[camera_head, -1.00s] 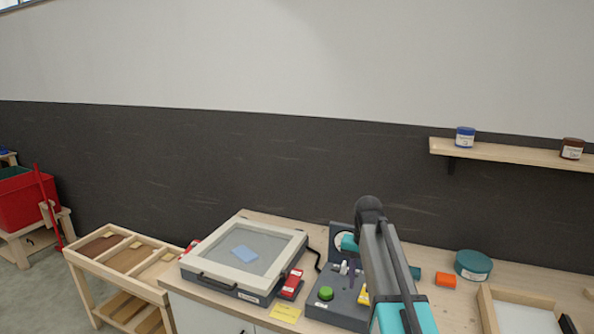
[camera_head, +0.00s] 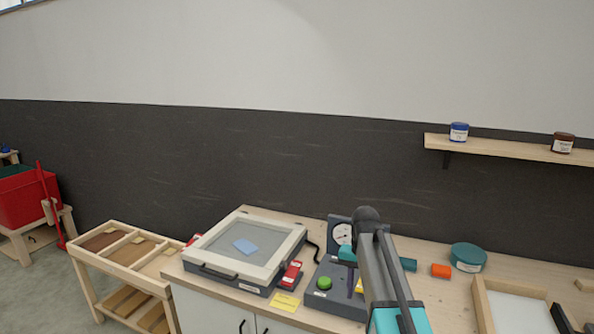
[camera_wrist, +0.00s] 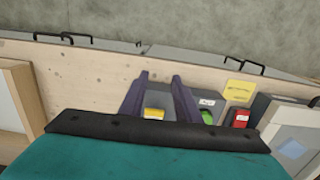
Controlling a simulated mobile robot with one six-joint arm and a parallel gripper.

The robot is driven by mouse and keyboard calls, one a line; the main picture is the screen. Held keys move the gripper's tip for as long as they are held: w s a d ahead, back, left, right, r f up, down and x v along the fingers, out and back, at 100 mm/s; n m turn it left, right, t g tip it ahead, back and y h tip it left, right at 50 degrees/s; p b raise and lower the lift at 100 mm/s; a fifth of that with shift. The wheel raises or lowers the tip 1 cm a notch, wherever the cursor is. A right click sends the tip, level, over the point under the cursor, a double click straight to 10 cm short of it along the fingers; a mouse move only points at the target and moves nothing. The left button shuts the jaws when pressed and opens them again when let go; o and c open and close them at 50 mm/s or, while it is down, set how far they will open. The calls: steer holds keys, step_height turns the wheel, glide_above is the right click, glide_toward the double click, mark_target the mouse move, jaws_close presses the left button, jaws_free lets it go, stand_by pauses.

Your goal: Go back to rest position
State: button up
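My gripper (camera_wrist: 160,78) shows in the wrist view as two purple fingers, parted with a clear gap between them. Nothing is held in the gap; a yellow-topped item (camera_wrist: 154,113) on the bench lies in the background between the fingers. The dark control box (camera_head: 325,301) with a green button (camera_head: 324,283) and a gauge (camera_head: 342,235) stands just left of my arm.
A teal round tin (camera_head: 468,257), orange block (camera_head: 440,271) and wooden frame (camera_head: 483,300) are at the right. A shelf (camera_head: 500,149) with two jars is on the wall.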

steer(key=s+f+g+b, duration=0.1)
steer(key=s+f+b, duration=0.1)
steer(key=s+f, duration=0.65)
steer(key=s+a+f+g+b, duration=0.1)
steer(key=s+f+g, duration=0.15)
steer(key=f, duration=1.05)
steer(key=s+f+g+b, duration=0.1)
steer(key=s+f+b, duration=0.1)
steer(key=s+f, duration=0.7)
steer(key=s+f+n+b, duration=0.3)
steer(key=s+f+n, duration=0.1)
steer(key=s+f, duration=1.8)
steer(key=shift+s+a+n+g+b, duration=0.3)
steer(key=shift+s+g+b, duration=0.05)
steer(key=shift+s, duration=0.4)
steer(key=shift+r, duration=0.1)
